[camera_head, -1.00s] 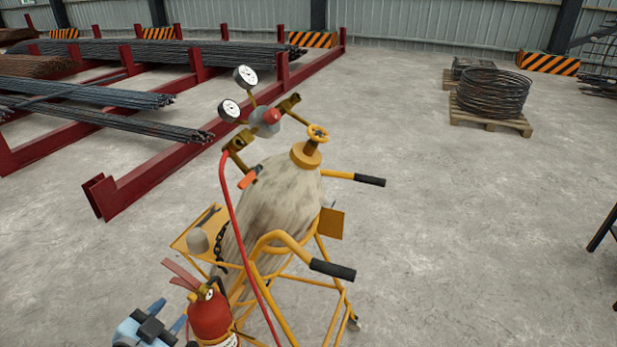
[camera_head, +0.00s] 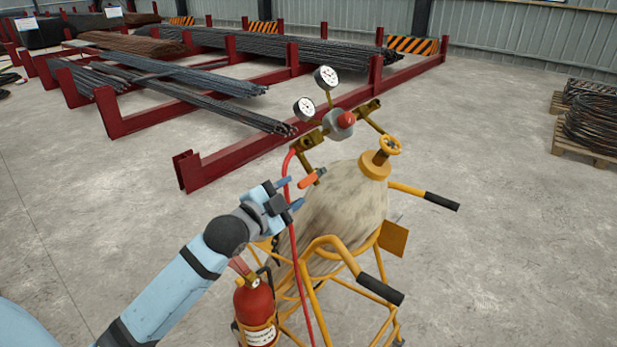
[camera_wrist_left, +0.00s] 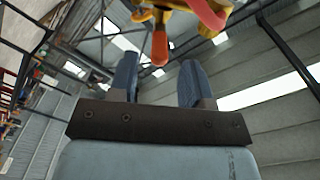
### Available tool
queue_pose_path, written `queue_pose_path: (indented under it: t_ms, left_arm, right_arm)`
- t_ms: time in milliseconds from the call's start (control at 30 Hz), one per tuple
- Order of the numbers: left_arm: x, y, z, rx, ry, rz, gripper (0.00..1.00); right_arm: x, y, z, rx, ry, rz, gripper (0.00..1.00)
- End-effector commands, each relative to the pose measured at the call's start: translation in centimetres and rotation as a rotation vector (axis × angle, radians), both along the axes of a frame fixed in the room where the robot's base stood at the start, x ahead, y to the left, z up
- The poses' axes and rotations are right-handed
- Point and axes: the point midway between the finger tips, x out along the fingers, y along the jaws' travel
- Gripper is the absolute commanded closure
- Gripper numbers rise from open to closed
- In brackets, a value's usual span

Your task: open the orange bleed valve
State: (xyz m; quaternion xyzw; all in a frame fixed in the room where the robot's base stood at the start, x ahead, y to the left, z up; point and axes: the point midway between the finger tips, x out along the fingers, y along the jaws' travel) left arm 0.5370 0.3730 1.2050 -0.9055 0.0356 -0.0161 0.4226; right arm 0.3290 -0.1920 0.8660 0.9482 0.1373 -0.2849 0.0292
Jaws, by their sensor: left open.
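The orange bleed valve (camera_head: 312,178) is a small orange lever below the brass regulator fittings on the gas cylinder (camera_head: 338,215). My left gripper (camera_head: 294,193) is open, just left of the lever's end in the head view. In the left wrist view the orange lever (camera_wrist_left: 160,46) hangs between and beyond the two blue fingers (camera_wrist_left: 158,80). No contact shows between fingers and lever. The red hose (camera_head: 291,235) runs down past my gripper, and I cannot tell whether they touch. My right gripper is not in view.
Two gauges (camera_head: 326,78) and a red-capped regulator (camera_head: 342,121) sit above the lever. A yellow handwheel (camera_head: 388,146) tops the cylinder. The yellow trolley (camera_head: 325,245) has black-gripped handles, with a red extinguisher (camera_head: 254,308) at its side. Rebar racks (camera_head: 225,160) stand behind.

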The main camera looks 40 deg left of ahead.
Motion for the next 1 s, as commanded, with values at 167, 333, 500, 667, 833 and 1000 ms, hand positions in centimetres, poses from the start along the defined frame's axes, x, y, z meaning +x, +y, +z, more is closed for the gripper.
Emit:
queue_pose_path:
  t_ms: [167, 333, 500, 667, 833, 1000]
  left_arm:
    - [3.5, -0.3, 0.3, -0.002, -0.002, 0.001, 0.55]
    - [5.4, -0.4, 0.1, -0.001, -0.001, -0.001, 0.55]
    - [6.0, -0.5, 0.0, -0.001, 0.001, -0.001, 0.55]
    - [6.1, -0.5, -0.1, 0.0, 0.001, -0.001, 0.55]
    - [6.0, -0.5, 0.0, 0.0, 0.001, -0.001, 0.78]
    - [6.0, -0.5, 0.0, 0.0, 0.001, -0.001, 1.0]
  right_arm:
    - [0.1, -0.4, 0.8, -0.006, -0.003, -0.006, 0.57]
    - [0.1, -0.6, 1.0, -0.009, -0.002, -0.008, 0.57]
    - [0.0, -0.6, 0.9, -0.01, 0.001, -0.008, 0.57]
    - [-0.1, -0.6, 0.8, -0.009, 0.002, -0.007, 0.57]
    - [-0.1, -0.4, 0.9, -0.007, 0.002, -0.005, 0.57]
    - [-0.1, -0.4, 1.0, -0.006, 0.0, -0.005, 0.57]
